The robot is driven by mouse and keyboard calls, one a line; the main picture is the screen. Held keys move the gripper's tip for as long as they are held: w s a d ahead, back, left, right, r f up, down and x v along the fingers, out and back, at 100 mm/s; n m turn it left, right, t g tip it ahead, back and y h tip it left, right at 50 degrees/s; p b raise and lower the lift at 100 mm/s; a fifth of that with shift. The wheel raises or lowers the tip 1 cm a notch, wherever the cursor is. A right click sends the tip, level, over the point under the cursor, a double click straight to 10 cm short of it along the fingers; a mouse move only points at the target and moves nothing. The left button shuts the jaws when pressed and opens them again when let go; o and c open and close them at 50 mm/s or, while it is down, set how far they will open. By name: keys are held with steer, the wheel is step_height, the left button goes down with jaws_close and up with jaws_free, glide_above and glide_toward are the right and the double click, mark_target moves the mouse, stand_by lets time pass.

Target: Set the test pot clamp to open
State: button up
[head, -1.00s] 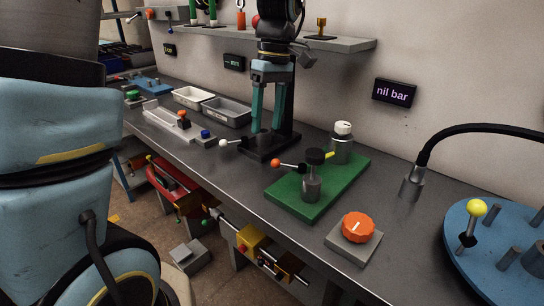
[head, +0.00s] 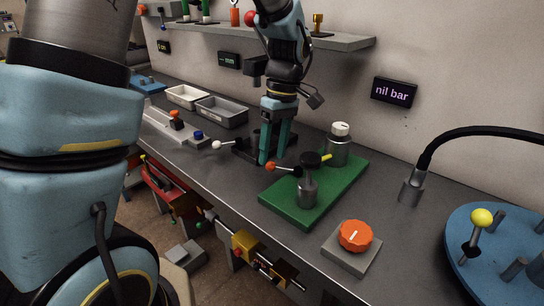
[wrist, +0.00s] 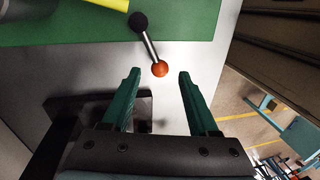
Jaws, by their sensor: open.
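A green board (head: 325,199) on the bench carries a grey post with a black knob (head: 310,160) and a grey pot with a white cap (head: 340,130). A lever with an orange ball (head: 270,166) reaches left from the black-knobbed post. No label shows which part is the clamp; this lever appears to be its handle. My gripper (head: 273,158) points down, open and empty, close to the ball. In the wrist view, the orange ball (wrist: 160,69) lies between the lines of my green fingertips (wrist: 160,76); no contact is visible.
A yellow bar (wrist: 108,3) is near the pot. A white-balled lever (head: 216,145) and black stand (head: 243,150) are left of my gripper. An orange dial (head: 355,236) is in front. A blue disc (head: 470,272) and black hose (head: 480,131) are right.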

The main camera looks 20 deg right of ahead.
steer(key=shift+s+a+f, duration=0.1)
steer(key=shift+a+f, duration=0.1)
steer(key=shift+f, duration=0.95)
jaws_close()
stand_by(0.6)
